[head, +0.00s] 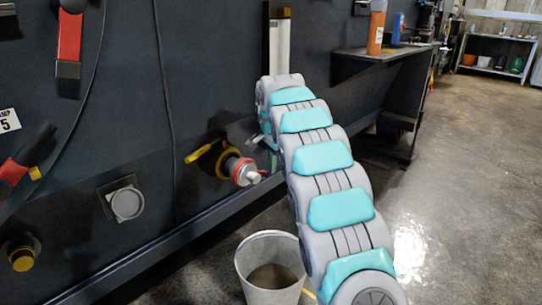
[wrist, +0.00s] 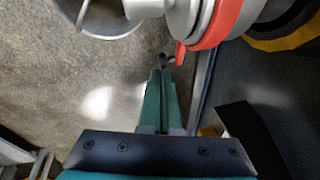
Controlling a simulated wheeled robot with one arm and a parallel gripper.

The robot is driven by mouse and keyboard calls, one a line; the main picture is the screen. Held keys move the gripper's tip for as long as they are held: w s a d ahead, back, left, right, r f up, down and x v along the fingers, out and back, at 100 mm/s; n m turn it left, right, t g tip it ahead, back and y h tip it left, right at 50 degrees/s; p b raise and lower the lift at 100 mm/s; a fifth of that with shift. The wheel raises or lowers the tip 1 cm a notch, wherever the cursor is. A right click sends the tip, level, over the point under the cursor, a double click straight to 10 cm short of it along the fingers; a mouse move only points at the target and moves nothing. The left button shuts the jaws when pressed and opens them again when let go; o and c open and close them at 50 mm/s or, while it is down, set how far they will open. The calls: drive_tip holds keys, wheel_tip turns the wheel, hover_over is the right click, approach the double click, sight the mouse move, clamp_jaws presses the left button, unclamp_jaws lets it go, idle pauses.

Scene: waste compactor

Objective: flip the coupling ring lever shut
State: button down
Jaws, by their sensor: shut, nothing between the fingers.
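The coupling (head: 246,175) sticks out of the dark panel in the head view, with a silver nozzle and a red ring (head: 232,167). In the wrist view the red ring (wrist: 222,28) is at the top, and a small red lever tab (wrist: 180,53) hangs from it. My gripper (wrist: 163,66) is shut and empty, its green fingers together. Its tips are close beside the red tab, just left of and below it; I cannot tell whether they touch. In the head view my gripper (head: 268,144) is partly hidden by my arm, just right of the coupling.
A yellow handle (head: 203,151) sits left of the coupling on the panel. A grey bucket (head: 242,262) stands on the floor below. A capped grey port (head: 127,203) is further left. A shelf (head: 375,53) with bottles is behind my arm. Open floor lies to the right.

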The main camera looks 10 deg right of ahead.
drive_tip(key=shift+f+g+y+p, duration=0.4)
drive_tip(key=shift+f+p, duration=0.05)
drive_tip(key=shift+f, duration=0.1)
idle(0.4)
wheel_tip(320, 180, up, 13)
drive_tip(key=s+d+p, duration=0.1)
drive_tip(key=d, duration=0.1)
drive_tip(key=shift+s+d, duration=0.3)
drive_tip(key=shift+d, duration=0.05)
drive_tip(key=shift+f, duration=0.1)
